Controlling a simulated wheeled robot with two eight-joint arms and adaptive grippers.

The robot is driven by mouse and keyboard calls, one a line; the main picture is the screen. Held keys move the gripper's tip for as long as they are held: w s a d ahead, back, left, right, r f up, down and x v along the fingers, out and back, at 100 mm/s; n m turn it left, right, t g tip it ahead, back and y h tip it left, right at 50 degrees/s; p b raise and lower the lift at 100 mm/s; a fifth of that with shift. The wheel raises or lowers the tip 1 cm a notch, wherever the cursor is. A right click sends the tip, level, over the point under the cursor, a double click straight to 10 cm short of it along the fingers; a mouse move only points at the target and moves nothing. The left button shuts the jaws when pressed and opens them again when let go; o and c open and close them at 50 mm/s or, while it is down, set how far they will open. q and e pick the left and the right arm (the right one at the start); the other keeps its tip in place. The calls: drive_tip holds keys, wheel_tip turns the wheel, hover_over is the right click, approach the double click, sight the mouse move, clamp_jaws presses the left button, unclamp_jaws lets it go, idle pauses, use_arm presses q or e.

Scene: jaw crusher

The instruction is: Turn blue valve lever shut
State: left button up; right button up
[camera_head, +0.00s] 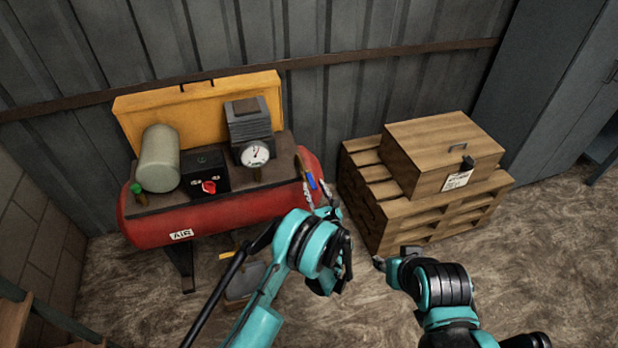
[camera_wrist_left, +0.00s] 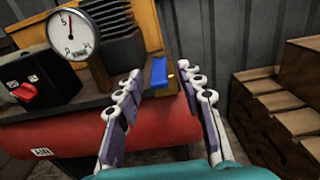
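The blue valve lever (camera_head: 312,182) is a small blue bar at the right end of the red air compressor (camera_head: 215,222). In the left wrist view the lever (camera_wrist_left: 159,72) stands upright beyond my fingers, in the gap between them. My left gripper (camera_head: 318,190) is open, with its fingers apart on either side of the lever as seen from the wrist. I cannot tell whether either finger touches it. The valve body below the lever is mostly hidden. My right gripper (camera_head: 379,263) is low near the pallets, small and dark, and its opening is unclear.
On the compressor are a dial gauge (camera_head: 255,154), a black box with a red knob (camera_head: 209,187) and a grey-green cylinder (camera_head: 159,158). A wooden crate (camera_head: 440,155) sits on stacked pallets (camera_head: 390,215) to the right. A metal wall stands behind.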

sight(309, 174)
use_arm(q)
drive_tip(key=b+x, duration=0.1)
drive_tip(key=x, duration=0.4)
drive_tip(key=shift+w+a+f+b, duration=0.1)
drive_tip(key=shift+w+a+b, duration=0.1)
drive_tip(key=shift+w+b, duration=0.1)
drive_tip(key=shift+w+a, duration=0.15)
drive_tip(key=shift+w, duration=0.45)
clamp_jaws()
